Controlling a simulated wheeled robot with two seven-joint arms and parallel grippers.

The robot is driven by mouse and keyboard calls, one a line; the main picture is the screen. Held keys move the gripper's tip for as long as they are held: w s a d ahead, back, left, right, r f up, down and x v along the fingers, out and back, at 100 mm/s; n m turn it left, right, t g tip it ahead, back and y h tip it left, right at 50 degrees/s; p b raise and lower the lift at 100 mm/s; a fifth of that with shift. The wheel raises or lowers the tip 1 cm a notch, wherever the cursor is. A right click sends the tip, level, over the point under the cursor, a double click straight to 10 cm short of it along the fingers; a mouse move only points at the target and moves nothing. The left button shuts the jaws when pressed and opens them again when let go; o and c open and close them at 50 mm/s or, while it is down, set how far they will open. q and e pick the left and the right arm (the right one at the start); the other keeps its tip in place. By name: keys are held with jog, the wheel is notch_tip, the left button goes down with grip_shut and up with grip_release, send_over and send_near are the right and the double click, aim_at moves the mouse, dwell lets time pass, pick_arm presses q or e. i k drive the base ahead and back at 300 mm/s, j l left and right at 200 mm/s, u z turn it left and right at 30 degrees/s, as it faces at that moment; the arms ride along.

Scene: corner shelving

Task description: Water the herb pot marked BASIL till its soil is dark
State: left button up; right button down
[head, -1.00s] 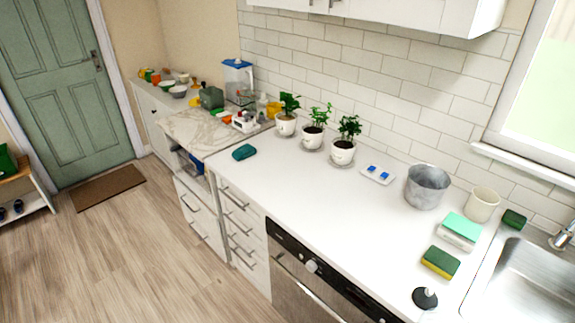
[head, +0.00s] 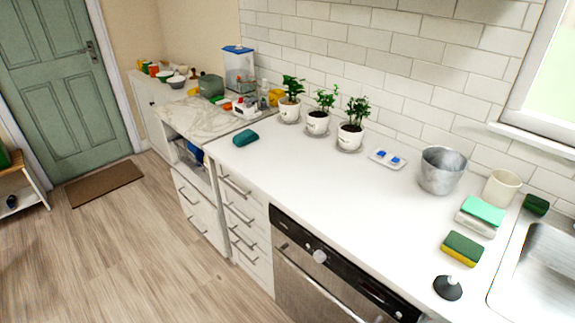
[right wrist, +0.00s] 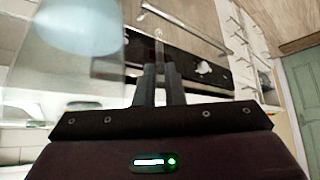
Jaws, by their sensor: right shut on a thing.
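Three white herb pots with green plants stand in a row along the back of the white counter: a left pot (head: 288,113), a middle pot (head: 317,125) and a right pot (head: 349,139). Each has a small dark marking too small to read, so I cannot tell which is BASIL. How dark their soil is cannot be told. In the right wrist view my right gripper (right wrist: 158,70) is shut on a thin pale thing (right wrist: 158,40). A blurred pale blue rounded shape (right wrist: 85,25) shows at upper left there. My left gripper is not in view.
On the counter (head: 300,175) are a teal cloth (head: 245,138), a tray with blue pieces (head: 388,158), a metal bucket (head: 440,170), a cream cup (head: 501,187), sponges (head: 462,248) and a black plunger-like thing (head: 447,288). The sink (head: 540,270) is at right. The counter's middle is clear.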

aim_at(289, 107)
jog(key=i+j+z, duration=0.1)
jog(key=i+j, duration=0.15)
jog(key=j, duration=0.25)
jog(key=i+j, duration=0.3)
jog(key=j, duration=0.2)
jog(key=i+j+z, duration=0.15)
jog(key=j, duration=0.35)
jog(key=i+j, duration=0.3)
jog(key=j, duration=0.25)
jog(key=i+j+z, duration=0.15)
jog(key=j, duration=0.35)
jog(key=i+j, duration=0.3)
jog(key=j, duration=0.25)
jog(key=i+j+z, duration=0.15)
jog(key=j, duration=0.45)
jog(key=i+j, duration=0.2)
jog(key=j, duration=0.35)
jog(key=i+j+z, duration=0.1)
jog(key=j, duration=0.5)
jog(key=i+j, duration=0.1)
jog(key=j, duration=0.5)
jog(key=i+j+z, duration=0.15)
jog(key=j, duration=0.4)
jog(key=k, duration=0.05)
